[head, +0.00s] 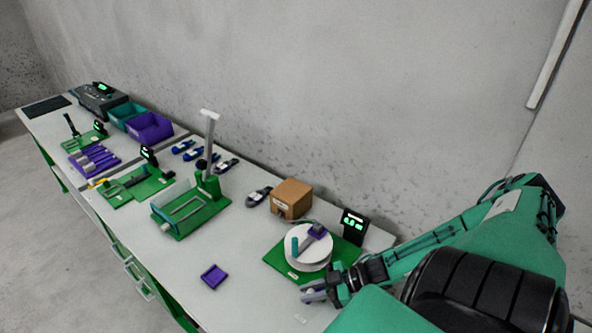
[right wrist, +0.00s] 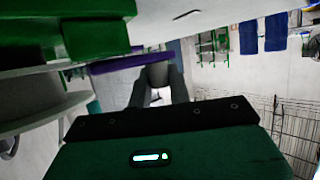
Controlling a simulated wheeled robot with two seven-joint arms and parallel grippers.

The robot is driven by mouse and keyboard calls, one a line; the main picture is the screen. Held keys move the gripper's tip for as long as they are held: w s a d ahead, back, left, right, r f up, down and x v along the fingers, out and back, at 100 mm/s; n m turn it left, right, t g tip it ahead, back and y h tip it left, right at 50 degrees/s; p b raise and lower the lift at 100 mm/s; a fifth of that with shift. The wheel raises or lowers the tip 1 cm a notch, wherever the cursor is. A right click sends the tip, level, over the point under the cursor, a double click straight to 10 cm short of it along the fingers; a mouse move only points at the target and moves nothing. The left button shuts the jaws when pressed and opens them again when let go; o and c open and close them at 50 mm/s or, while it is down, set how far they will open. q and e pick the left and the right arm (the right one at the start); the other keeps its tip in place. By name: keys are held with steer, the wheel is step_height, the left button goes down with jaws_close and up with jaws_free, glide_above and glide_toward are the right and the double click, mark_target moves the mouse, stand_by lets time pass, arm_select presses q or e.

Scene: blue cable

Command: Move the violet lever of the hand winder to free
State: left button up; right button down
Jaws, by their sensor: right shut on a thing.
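The hand winder stands at the near right end of the table in the head view, with a white drum (head: 306,259) on a green base (head: 276,262). A teal crank handle (head: 294,246) and a violet block (head: 317,231) sit on top of the drum. My right gripper (head: 314,293) is low at the winder's front edge. In the right wrist view its fingers (right wrist: 158,84) are closed around a grey end piece, where the violet lever (right wrist: 118,64) runs across behind. The exact contact is partly hidden by the fingers. My left gripper is out of view.
A black display (head: 352,226) stands behind the winder, and a cardboard box (head: 291,198) is to its left. A small violet tray (head: 213,276) lies near the front edge. A green fixture (head: 186,217) with a tall post stands further left. Bare table lies around the tray.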

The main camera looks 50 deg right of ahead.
steer(key=shift+s+n+g+y, duration=0.15)
steer(key=shift+n+g+y, duration=0.15)
steer(key=shift+n+y, duration=0.1)
steer(key=c, duration=1.6)
jaws_free()
steer(key=shift+s+d, duration=0.1)
steer(key=v, duration=1.3)
steer(key=shift+s+d+r+p, duration=0.15)
steer(key=shift+d+r+p, duration=0.05)
steer(key=shift+d+p, duration=0.1)
steer(key=shift+a, duration=0.1)
